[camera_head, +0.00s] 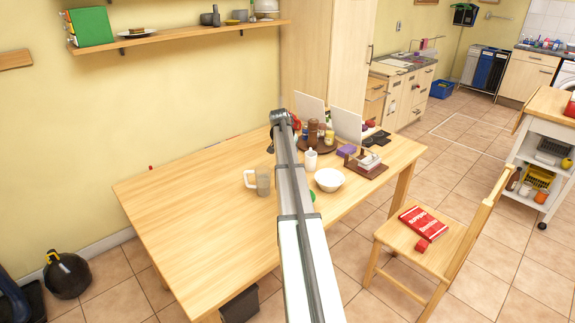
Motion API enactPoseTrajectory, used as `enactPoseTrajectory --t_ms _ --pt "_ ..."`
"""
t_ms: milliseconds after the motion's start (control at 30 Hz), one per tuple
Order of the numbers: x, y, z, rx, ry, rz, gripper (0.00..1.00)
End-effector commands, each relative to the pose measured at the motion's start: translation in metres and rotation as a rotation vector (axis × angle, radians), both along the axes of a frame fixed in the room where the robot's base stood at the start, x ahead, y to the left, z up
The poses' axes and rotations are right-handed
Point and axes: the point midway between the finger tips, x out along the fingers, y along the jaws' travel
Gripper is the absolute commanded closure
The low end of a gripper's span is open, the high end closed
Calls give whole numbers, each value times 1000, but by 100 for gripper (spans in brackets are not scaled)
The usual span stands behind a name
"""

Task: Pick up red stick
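A wooden table (180,220) fills the middle of the view. A tiny red thing (151,168) shows at its back left edge; it may be an end of the red stick, but it is too small to tell. My arm reaches from the bottom of the view over the table toward its back edge. My gripper (270,146) is at the far end, small and mostly hidden by the arm. I cannot make out its fingers or whether it holds anything.
A clear mug (259,181), a white bowl (329,180), a white bottle (311,160) and a tray of bottles (318,147) stand near my arm. The table's left half is clear. A chair (430,246) with a red book (421,223) stands at right.

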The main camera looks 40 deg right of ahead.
Motion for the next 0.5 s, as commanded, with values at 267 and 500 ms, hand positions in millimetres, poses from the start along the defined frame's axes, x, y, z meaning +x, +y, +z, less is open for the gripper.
enactPoseTrajectory --t_ms 267,500 --pt "0 0 0 0 0 0 62" --pt "0 0 0 0 0 0 85"
